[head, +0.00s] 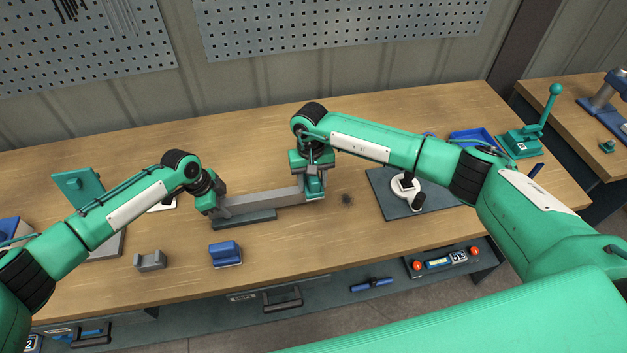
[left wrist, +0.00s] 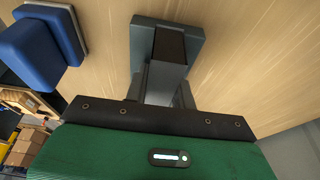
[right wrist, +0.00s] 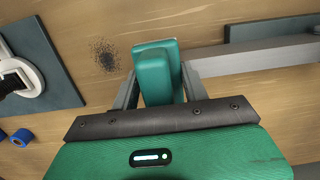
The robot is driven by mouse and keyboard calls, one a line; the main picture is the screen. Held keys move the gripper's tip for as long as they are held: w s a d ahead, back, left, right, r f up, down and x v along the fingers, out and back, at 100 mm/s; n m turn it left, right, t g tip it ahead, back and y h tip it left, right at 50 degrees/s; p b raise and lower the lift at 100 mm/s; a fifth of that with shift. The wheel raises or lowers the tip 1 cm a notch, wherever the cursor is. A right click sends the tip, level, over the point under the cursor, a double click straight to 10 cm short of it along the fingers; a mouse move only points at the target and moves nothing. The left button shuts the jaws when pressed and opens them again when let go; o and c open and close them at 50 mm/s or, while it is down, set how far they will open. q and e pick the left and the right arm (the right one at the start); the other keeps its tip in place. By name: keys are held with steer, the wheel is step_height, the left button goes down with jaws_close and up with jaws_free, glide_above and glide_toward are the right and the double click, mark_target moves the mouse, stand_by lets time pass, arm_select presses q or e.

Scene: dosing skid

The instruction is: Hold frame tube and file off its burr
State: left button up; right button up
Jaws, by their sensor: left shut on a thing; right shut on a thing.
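A grey frame tube (head: 262,201) lies level just above the workbench, over a dark grey rest (head: 245,218). My left gripper (head: 208,203) is shut on the tube's left end, which shows between its fingers in the left wrist view (left wrist: 165,75). My right gripper (head: 313,172) is shut on a green block-shaped tool (head: 315,187), apparently the file, at the tube's right end. In the right wrist view the green tool (right wrist: 157,70) is between the fingers, close beside the tube end (right wrist: 235,63). Whether they touch, and the burr itself, I cannot tell.
A dark speckled patch (head: 347,199) lies on the bench right of the tube. A dark mat (head: 385,205) with a white round fixture (head: 405,190) is further right. A blue block (head: 226,254) and a grey cradle (head: 150,261) stand in front. A green lever press (head: 525,141) is at the right.

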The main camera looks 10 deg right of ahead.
steer(key=shift+w, duration=1.25)
steer(key=shift+s, duration=1.8)
steer(key=shift+s+r, duration=0.15)
steer(key=shift+s, duration=0.1)
steer(key=shift+r, duration=3.9)
